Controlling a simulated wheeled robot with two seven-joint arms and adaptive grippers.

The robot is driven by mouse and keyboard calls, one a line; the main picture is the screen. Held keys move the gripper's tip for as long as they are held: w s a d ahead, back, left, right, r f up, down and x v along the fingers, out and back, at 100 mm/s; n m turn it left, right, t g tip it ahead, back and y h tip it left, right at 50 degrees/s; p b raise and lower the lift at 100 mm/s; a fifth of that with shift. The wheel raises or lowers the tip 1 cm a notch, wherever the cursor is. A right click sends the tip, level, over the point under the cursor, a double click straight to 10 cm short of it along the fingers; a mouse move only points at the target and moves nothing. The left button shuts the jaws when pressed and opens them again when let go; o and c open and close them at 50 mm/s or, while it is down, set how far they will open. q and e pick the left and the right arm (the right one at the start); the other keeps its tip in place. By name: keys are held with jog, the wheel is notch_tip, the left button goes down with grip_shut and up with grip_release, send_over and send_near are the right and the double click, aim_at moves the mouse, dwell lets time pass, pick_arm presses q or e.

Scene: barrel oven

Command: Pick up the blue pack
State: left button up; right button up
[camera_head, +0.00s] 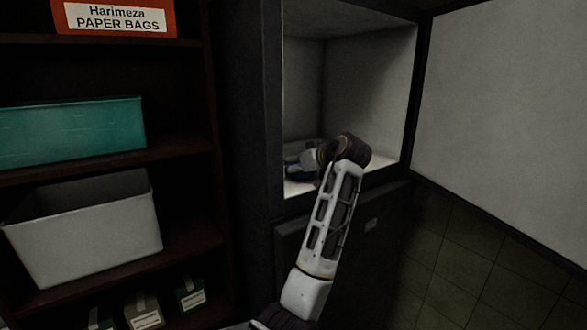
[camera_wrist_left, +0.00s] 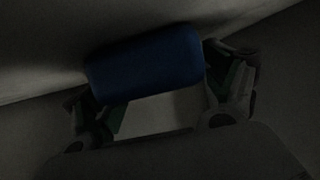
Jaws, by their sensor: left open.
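The blue pack (camera_wrist_left: 147,65) shows in the left wrist view as a dark blue rounded block on a pale surface. My left gripper (camera_wrist_left: 165,98) is open, with one finger at each side of the pack's near edge. Most of the pack lies beyond the fingertips, and I cannot tell whether they touch it. In the head view my left arm reaches into the open oven chamber (camera_head: 372,95). There the left gripper (camera_head: 298,166) is low, near the chamber floor, with a small bluish patch beside it. My right gripper is not in view.
The white oven door (camera_head: 505,105) stands open at the right. A dark frame edges the chamber opening. A shelf at the left holds a teal bin (camera_head: 70,132), a white bin (camera_head: 88,228), an orange paper bags box (camera_head: 115,17) and small packs (camera_head: 145,312) below.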

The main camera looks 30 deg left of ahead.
aim_at(296, 163)
pick_arm(q)
jog(key=shift+c, duration=0.3)
jog(key=c, duration=1.1)
jog(key=shift+r, duration=0.15)
jog(key=shift+r+b, duration=0.4)
jog(key=shift+r, duration=0.75)
notch_tip(296, 163, up, 5)
jog(key=shift+r+b, duration=0.2)
jog(key=shift+b, duration=0.4)
jog(key=shift+c, duration=0.2)
jog(key=shift+r, duration=1)
